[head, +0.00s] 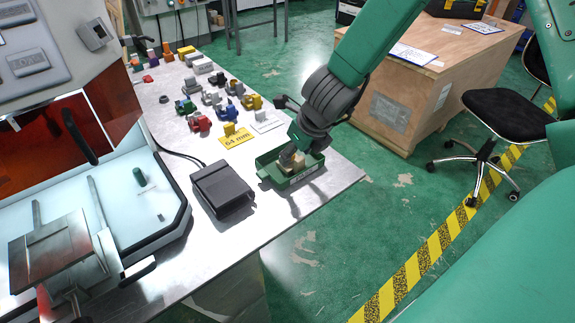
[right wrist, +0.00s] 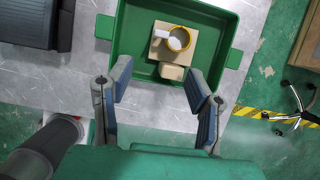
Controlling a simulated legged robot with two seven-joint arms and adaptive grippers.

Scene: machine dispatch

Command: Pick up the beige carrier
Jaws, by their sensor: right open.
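The beige carrier (right wrist: 172,47) lies in a green tray (right wrist: 127,62) in the right wrist view. It has a blocky base and a round part with a yellow ring on top. In the head view the carrier (head: 291,161) is partly hidden by my right gripper, inside the tray (head: 301,178) at the table's near right corner. My right gripper (right wrist: 160,80) is open and empty, its fingers above the tray's near edge, with the carrier just beyond the fingertips. My left gripper is not in view.
A black box-like device (head: 221,187) stands left of the tray. Several coloured parts (head: 228,100) and a yellow "64 mm" label (head: 235,138) lie farther back on the metal table. A wooden crate (head: 415,90) and a black chair (head: 505,113) stand to the right on the floor.

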